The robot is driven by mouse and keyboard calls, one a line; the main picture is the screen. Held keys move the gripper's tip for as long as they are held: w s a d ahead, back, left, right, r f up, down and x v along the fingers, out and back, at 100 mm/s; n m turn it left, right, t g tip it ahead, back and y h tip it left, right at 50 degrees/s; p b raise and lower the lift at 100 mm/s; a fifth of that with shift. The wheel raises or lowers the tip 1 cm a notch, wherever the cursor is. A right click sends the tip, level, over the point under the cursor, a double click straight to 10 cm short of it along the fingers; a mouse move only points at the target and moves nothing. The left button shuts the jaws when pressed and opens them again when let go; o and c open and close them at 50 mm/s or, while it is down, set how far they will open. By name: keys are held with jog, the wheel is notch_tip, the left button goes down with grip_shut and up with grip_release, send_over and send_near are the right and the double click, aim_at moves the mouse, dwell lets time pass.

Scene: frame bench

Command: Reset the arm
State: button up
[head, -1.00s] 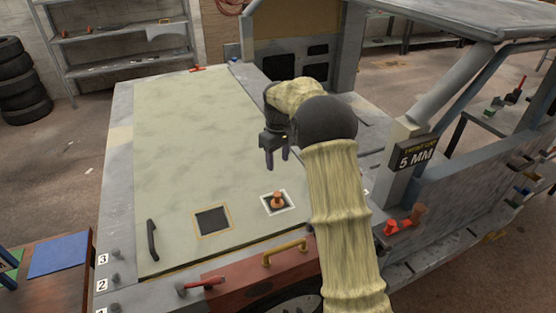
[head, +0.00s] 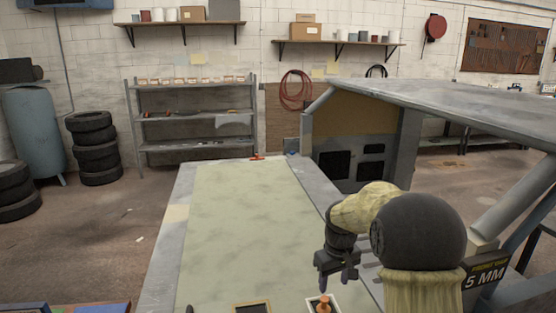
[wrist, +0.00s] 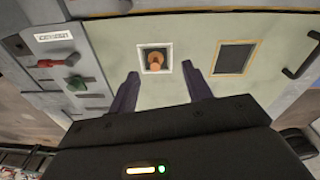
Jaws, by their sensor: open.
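My gripper (head: 337,279) is open and empty above the pale green panel (head: 240,220) of the bench. In the wrist view my gripper (wrist: 160,88) has its two dark fingers spread apart. An orange peg (wrist: 155,60) stands in a white-framed square on the panel, beyond the fingertips and apart from them. The peg also shows at the bottom edge of the head view (head: 323,305). My arm is bent, with the gripper hanging down near the panel's right side.
A tan-framed dark square (wrist: 235,57) lies beside the peg's square, with a black handle (wrist: 302,60) further right. Red (wrist: 57,62) and green (wrist: 76,83) parts sit on the grey edge at left. A post with a "5 MM" sign (head: 486,277) stands right of my arm.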

jog(key=s+f+m+t, duration=0.1)
jog(key=s+m, duration=0.3)
jog(key=s, duration=1.8)
jog(key=shift+d+f+t, duration=0.2)
jog(key=shift+f+t, duration=0.1)
jog(key=shift+f, duration=0.3)
